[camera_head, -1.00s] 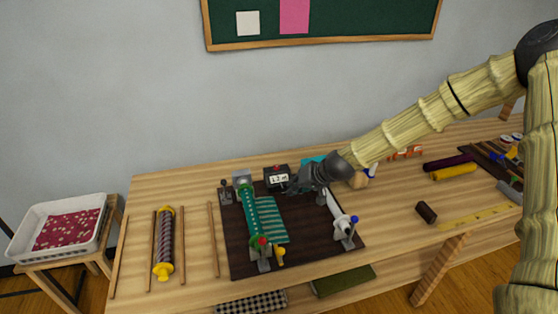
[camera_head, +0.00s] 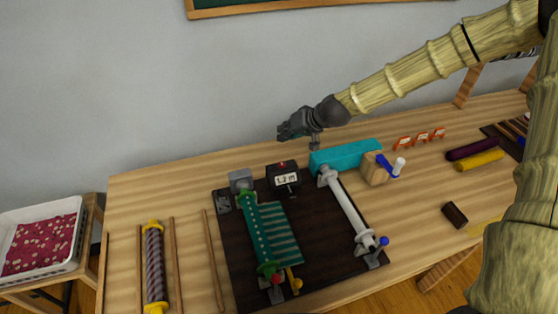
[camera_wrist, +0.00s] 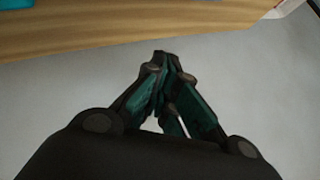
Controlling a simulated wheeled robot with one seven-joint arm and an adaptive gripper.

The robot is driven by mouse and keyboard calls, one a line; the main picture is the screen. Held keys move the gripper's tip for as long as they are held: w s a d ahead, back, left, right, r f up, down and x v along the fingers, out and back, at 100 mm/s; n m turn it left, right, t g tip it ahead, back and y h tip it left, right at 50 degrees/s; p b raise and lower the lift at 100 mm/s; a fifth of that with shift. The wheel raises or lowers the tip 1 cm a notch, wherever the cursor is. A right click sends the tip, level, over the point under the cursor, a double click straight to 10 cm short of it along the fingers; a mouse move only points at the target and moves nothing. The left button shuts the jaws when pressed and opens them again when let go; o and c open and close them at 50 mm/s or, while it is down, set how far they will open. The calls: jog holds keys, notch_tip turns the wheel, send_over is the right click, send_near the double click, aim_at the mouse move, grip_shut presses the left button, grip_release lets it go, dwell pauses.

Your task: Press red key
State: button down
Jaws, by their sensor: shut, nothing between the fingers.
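A small black box with a white display (camera_head: 287,180) stands at the back of the dark board. A small red key (camera_head: 282,163) shows at its top. The display's characters are too small to read surely. My gripper (camera_head: 284,132) is shut and empty, above and behind the box near the table's back edge, against the grey wall. It is apart from the key. In the wrist view, the closed fingertips (camera_wrist: 160,57) point toward the table edge and wall; the red key is not visible there.
The dark board (camera_head: 318,238) also carries a green striped roller (camera_head: 258,235) and a white roller (camera_head: 348,213). A teal block (camera_head: 345,155) and wooden block (camera_head: 375,168) stand right of the box. Sticks lie left.

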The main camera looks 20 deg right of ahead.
jog(key=s+r, duration=0.1)
jog(key=s, duration=0.1)
jog(key=b, duration=0.3)
send_over(282, 165)
jog(key=w+d, duration=0.1)
notch_tip(282, 165, down, 5)
jog(key=shift+d+f, duration=0.1)
jog(key=shift+f, duration=0.1)
jog(key=f, duration=0.1)
jog(key=f+b, duration=0.2)
jog(key=f, duration=0.1)
jog(key=shift+w+f, duration=0.1)
jog(key=shift+w, duration=0.2)
jog(key=shift+s+f+b, duration=0.1)
jog(key=shift+f+b, duration=0.05)
jog(key=shift+b, duration=0.2)
jog(key=shift+s, duration=0.2)
jog(key=shift+w, duration=0.1)
